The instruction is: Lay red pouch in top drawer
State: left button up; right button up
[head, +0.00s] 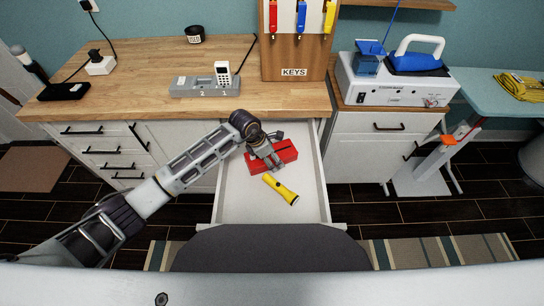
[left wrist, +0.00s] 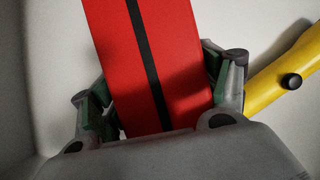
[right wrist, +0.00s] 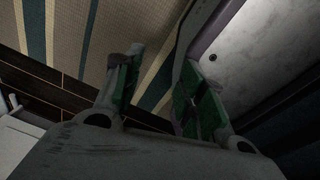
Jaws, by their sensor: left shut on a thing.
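The red pouch (head: 284,151), with a dark stripe along it, is in or just above the open top drawer (head: 232,205), toward its back. My left gripper (head: 268,160) reaches down over the drawer and is shut on the pouch. In the left wrist view the red pouch (left wrist: 150,60) lies between the two fingers of the left gripper (left wrist: 160,100). I cannot tell whether the pouch touches the drawer floor. My right gripper (right wrist: 155,90) shows only in the right wrist view; its fingers are apart with nothing between them.
A yellow flashlight (head: 281,189) lies in the drawer in front of the pouch; it also shows beside the left gripper in the left wrist view (left wrist: 285,75). The wooden counter (head: 130,95) overhangs behind, holding a grey phone dock (head: 200,87). The drawer's front part is clear.

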pick_arm(q)
jog(key=shift+f, duration=0.2)
pick_arm(e)
jog(key=shift+w+f, duration=0.1)
jog(key=shift+f, duration=0.05)
pick_arm(q)
jog(key=shift+f+b, duration=0.2)
jog(key=shift+b, duration=0.15)
pick_arm(e)
jog(key=shift+w+f, duration=0.15)
jog(key=shift+w, duration=0.7)
